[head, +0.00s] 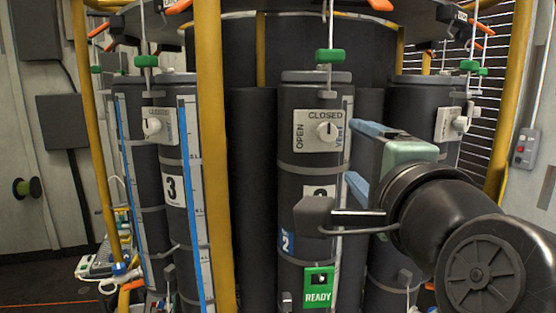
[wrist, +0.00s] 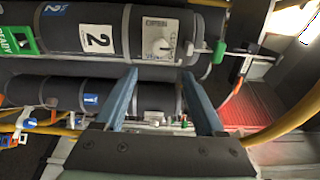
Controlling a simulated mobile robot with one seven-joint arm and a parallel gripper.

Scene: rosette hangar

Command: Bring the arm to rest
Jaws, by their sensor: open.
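My gripper (head: 350,150) is at the right of the middle black cylinder (head: 262,210) in the head view, with its two blue fingers pointing left. The fingers are apart and nothing shows between them. In the wrist view my gripper (wrist: 160,75) is also open and empty, with its fingertips near the edge of the cylinder marked 2 (wrist: 67,32). I cannot tell whether they touch it. My arm is bent in from the lower right of the head view, and its dark links hide part of the right-hand cylinder (head: 415,110).
The middle cylinder bears a white valve knob (head: 327,131) and a green READY sign (head: 319,283). A cylinder marked 3 (head: 178,245) stands at left. Yellow posts (head: 213,170) rise between them. Green handles (head: 329,56) hang above. Open floor (head: 45,285) shows at lower left.

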